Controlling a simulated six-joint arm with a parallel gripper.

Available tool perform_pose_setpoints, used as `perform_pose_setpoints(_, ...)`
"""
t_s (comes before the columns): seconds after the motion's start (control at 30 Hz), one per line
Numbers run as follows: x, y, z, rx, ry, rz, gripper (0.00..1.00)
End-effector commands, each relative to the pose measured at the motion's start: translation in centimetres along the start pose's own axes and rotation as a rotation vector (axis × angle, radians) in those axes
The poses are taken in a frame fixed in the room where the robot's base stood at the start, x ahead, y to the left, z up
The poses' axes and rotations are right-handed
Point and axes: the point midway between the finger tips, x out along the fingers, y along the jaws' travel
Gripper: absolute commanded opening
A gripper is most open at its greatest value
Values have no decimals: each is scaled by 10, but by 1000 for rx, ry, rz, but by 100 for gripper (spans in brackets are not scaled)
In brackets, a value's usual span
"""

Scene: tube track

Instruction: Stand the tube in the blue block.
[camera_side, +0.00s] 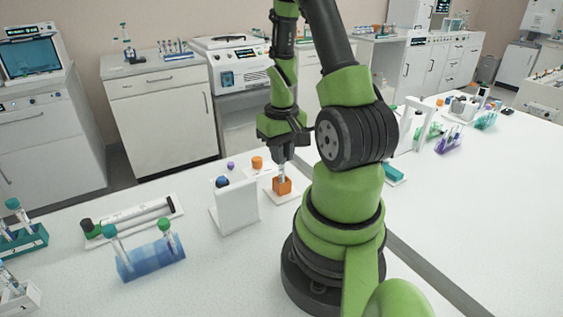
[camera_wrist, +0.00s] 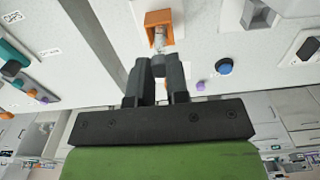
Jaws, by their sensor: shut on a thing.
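My gripper (camera_side: 283,152) points down above the orange block (camera_side: 282,186) and is shut on a clear tube (camera_side: 282,172). The tube is upright, with its lower end at the orange block; I cannot tell how deep it sits. In the wrist view my gripper (camera_wrist: 158,66) holds the tube (camera_wrist: 159,42) at the opening of the orange block (camera_wrist: 158,18). A translucent blue block (camera_side: 150,260) stands at the front left and holds two tubes with green caps. A smaller teal block (camera_side: 394,174) lies on a white plate just right of my arm.
A white upright stand (camera_side: 237,207) and a blue round knob (camera_side: 222,182) are close left of the orange block. A white tray (camera_side: 133,220) with a dark-ended cylinder lies farther left. A teal rack (camera_side: 22,240) is at the far left. The right table is mostly clear in front.

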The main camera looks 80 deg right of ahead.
Motion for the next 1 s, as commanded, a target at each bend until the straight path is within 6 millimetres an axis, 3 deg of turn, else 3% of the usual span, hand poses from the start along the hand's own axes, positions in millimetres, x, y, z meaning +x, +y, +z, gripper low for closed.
perform_pose_setpoints(0.5,-43,0,0,-1,3,1,0)
perform_pose_setpoints(1.0,-53,0,-1,-41,4,1,0)
